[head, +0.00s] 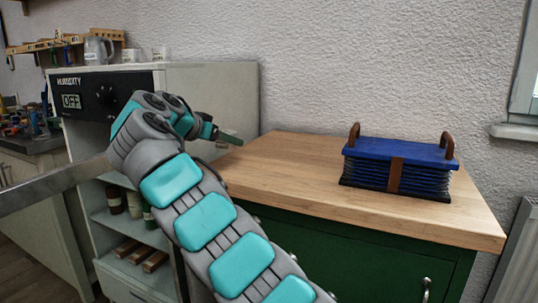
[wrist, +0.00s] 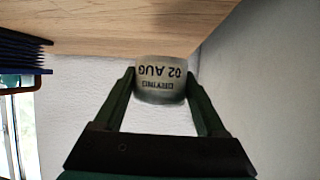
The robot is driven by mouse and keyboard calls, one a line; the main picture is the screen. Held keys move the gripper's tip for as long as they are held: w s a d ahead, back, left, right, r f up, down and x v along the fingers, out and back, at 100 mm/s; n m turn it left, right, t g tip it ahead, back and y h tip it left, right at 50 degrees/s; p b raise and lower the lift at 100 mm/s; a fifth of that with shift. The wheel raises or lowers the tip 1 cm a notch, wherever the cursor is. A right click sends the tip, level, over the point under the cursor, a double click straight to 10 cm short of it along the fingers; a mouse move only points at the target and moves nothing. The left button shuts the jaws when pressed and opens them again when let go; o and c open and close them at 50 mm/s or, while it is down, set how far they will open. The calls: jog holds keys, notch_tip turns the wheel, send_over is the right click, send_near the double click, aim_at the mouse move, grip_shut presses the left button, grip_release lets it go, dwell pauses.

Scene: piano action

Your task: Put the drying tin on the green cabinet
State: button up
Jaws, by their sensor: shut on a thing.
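The drying tin (wrist: 160,82) is a small pale grey cylinder with a label reading "DRYING 02 AUG", upside down in the wrist view. My gripper (wrist: 160,90) is shut on it, one dark green finger on each side. In the head view my gripper (head: 231,138) is at the back left corner of the green cabinet (head: 340,250), and the tin is mostly hidden there. The cabinet has a light wooden top (head: 290,165), which also shows in the wrist view (wrist: 130,25). I cannot tell whether the tin touches it.
A blue bellows-like block (head: 400,152) with brown handles stands on the right part of the wooden top. The top's left and middle are clear. A grey humidity cabinet (head: 215,95) with an "OFF" display stands at the left. A white wall is behind.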

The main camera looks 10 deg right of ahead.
jog(key=b, duration=0.2)
send_over(269, 163)
jog(key=shift+w+f, duration=0.1)
jog(key=shift+f, duration=2.25)
jog(key=shift+f, duration=0.15)
jog(key=o, duration=1.4)
jog(key=shift+r, duration=0.2)
jog(key=b+v, duration=0.1)
jog(key=v, duration=1.1)
